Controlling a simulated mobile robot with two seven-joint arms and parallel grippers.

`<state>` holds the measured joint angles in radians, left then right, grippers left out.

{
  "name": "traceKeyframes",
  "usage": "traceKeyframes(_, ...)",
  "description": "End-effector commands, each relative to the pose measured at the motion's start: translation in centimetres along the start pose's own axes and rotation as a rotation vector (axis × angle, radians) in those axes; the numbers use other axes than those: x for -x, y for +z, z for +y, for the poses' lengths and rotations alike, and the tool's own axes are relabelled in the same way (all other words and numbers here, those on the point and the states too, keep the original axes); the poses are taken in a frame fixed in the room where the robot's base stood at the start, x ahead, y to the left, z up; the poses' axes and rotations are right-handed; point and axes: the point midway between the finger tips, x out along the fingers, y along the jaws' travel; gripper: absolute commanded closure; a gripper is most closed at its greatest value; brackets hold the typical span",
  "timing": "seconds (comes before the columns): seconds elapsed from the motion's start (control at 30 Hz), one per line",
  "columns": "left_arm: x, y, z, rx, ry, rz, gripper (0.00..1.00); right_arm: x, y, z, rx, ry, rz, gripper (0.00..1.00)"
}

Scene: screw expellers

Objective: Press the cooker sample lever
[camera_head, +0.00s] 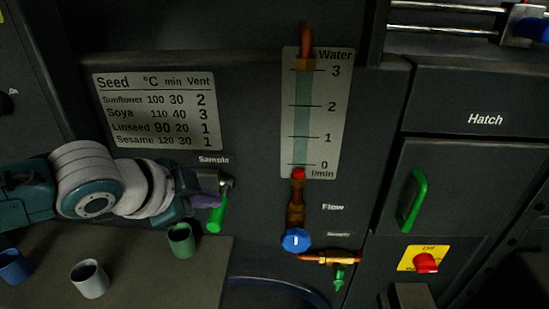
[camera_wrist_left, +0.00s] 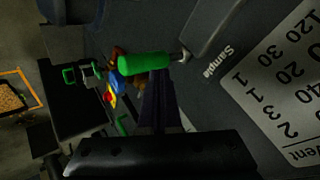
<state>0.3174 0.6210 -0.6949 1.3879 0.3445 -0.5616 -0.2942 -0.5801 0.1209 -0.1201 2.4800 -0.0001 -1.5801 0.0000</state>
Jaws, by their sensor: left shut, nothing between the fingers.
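The cooker sample lever (camera_head: 218,213) has a green handle that hangs down and slightly tilted, just below the "Sample" label on the dark panel. In the left wrist view the green lever handle (camera_wrist_left: 145,63) lies across the upper middle, right at the fingertips. My left gripper (camera_head: 207,199) is shut and empty, with its fingertips beside the lever's upper part. In the left wrist view the fingers (camera_wrist_left: 155,98) reach up close to the handle; whether they touch it I cannot tell. My right gripper is not in view.
A green cup (camera_head: 181,240), a grey cup (camera_head: 90,279) and a blue cup (camera_head: 13,266) stand on a shelf (camera_head: 205,275) below my left arm. A blue flow knob (camera_head: 296,240) and a green hatch handle (camera_head: 413,200) are to the right.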

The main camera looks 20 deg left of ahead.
Motion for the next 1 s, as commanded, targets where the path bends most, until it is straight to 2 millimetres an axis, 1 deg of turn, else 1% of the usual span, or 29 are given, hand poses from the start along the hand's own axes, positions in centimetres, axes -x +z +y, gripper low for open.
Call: traceKeyframes(1.0,-0.90,0.66,0.66,0.000,0.000,0.000,1.00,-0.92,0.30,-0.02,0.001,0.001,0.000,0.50)
